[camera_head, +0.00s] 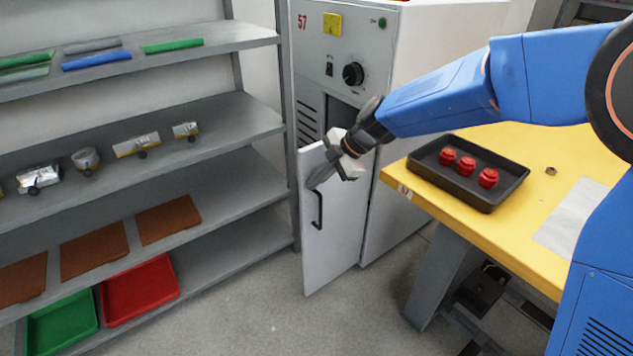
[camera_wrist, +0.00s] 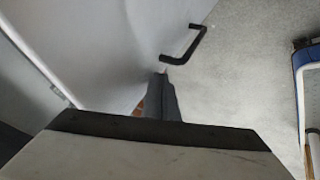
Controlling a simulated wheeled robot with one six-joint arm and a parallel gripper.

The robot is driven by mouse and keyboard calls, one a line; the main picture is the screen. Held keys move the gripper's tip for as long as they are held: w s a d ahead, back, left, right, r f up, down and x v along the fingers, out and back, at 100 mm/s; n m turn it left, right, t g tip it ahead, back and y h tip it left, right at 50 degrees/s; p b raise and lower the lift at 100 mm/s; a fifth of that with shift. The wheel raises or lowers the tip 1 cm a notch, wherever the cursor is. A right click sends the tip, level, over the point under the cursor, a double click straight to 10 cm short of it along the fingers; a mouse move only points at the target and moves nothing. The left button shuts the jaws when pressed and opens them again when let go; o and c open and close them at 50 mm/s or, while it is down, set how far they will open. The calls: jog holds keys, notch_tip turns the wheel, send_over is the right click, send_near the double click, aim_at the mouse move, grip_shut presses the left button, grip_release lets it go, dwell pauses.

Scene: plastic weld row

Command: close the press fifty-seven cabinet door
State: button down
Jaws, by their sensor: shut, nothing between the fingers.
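The press cabinet (camera_head: 420,50) is white-grey and marked 57, with a dark knob and a green button on its front. Its lower door (camera_head: 338,235) stands open, swung out towards the camera, with a black handle (camera_head: 318,208) on its face. In the wrist view the door face (camera_wrist: 120,45) and the black handle (camera_wrist: 186,48) show ahead of my gripper. My gripper (camera_head: 318,180) is shut and empty, beside the door's upper part and above the handle. I cannot tell whether it touches the door. Part of the cabinet opening is hidden behind my gripper.
A grey shelf rack (camera_head: 215,120) stands close on the left, with trays and parts on it. A yellow table (camera_head: 500,235) on the right bears a black tray (camera_head: 455,188) with red parts. Bare floor (camera_head: 260,310) lies in front of the door.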

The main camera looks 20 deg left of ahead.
jog(key=w+a+m+t+h, duration=0.2)
jog(key=w+a+m+t, duration=0.55)
jog(key=w+a, duration=0.75)
jog(key=shift+w+d+m+h, duration=0.9)
jog(key=shift+w+m, duration=0.9)
jog(key=shift+w, duration=1.9)
jog(key=shift+w+d+m+h, duration=0.9)
jog(key=shift+w+m, duration=0.95)
jog(key=shift+w, duration=1.9)
jog(key=shift+w+d+m+h, duration=0.9)
jog(key=shift+w+m, duration=0.9)
jog(key=shift+w, duration=1.9)
jog(key=shift+w+d, duration=0.1)
jog(key=shift+d, duration=0.05)
